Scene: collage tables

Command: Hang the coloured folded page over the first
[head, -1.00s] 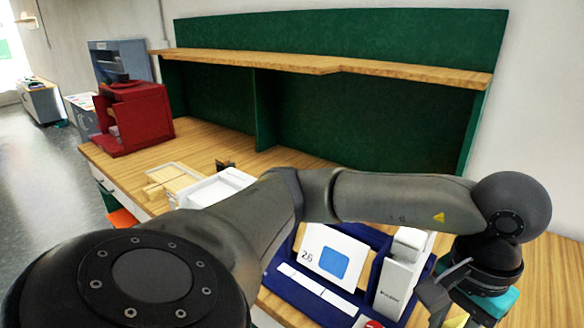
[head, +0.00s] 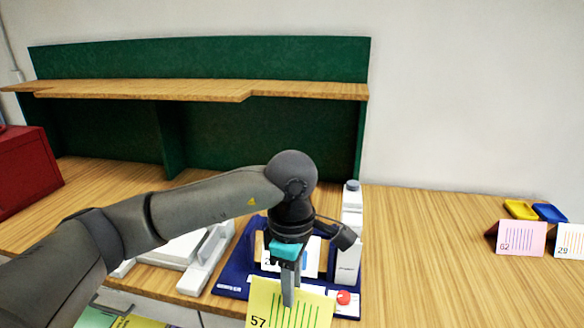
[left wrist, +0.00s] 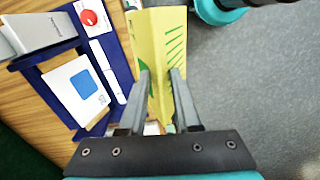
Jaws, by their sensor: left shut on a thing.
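My left gripper (head: 289,298) is shut on a yellow folded page (head: 262,300) with green stripes and the number 57. It holds the page in front of the blue holder (head: 232,272) at the table's front. The yellow page also shows in the left wrist view (left wrist: 163,35), between the fingertips (left wrist: 160,74). The first page, white with a blue square (left wrist: 82,82), sits in the blue holder, apart from the yellow page. In the head view my gripper and arm partly hide the white page (head: 311,262). My right gripper is not in view.
Pink (head: 520,238) and white (head: 570,241) folded cards stand far right. The table between is clear.

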